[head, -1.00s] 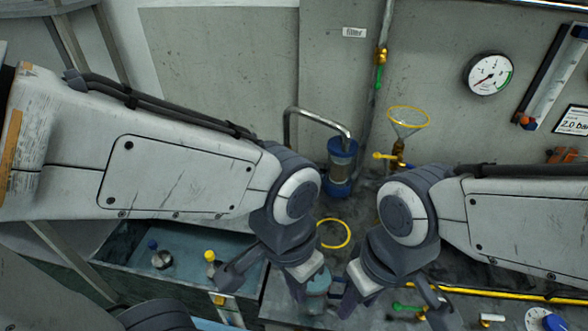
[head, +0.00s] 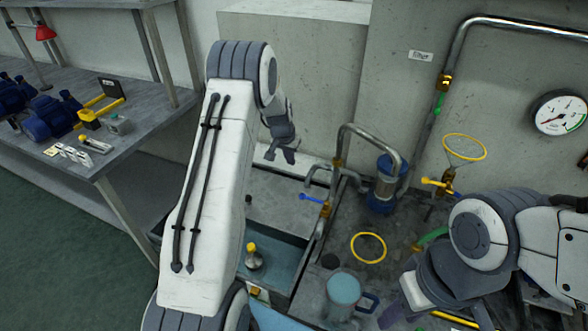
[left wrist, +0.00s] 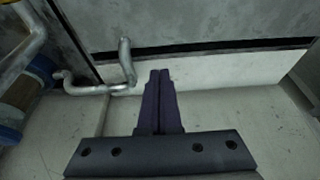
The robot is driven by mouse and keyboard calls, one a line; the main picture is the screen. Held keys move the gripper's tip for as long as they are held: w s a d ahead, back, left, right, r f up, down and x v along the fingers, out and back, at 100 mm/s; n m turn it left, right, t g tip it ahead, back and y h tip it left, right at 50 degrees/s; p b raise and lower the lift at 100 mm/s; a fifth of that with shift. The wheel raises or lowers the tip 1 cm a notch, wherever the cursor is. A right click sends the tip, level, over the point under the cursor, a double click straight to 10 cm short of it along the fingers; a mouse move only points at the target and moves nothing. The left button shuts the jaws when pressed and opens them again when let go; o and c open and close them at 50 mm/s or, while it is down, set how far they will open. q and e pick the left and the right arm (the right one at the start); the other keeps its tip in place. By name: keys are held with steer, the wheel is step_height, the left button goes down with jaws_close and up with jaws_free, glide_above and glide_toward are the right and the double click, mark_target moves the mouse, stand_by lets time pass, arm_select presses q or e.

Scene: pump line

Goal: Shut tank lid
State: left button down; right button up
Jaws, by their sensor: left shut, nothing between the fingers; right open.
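The tank (head: 283,275) is at the lower middle of the head view, left of the pipework, with a blue-green interior showing at its near end. A flat grey panel (head: 285,208) lies behind that opening; I cannot tell whether it is the lid. My left arm covers the tank's left side. My left gripper (head: 284,156) is shut and empty above the panel's far end, by a pale strip along the wall. In the left wrist view its closed fingers (left wrist: 160,85) point at a pale band under a dark gap. My right gripper (head: 437,317) is open at the lower right.
A yellow-knobbed fitting (head: 253,258) stands at the tank's near end. A blue-handled valve (head: 315,199), bent pipes and the blue filter (head: 387,187) stand right of it. A clear jug (head: 343,290) and yellow ring (head: 369,247) are on the bench. A workbench (head: 130,145) is at left.

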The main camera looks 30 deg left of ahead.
arm_select(q)
steer(key=p+x, duration=0.2)
steer(key=x, duration=0.8)
arm_select(e)
step_height(320, 180, up, 2)
steer(key=shift+r, duration=0.15)
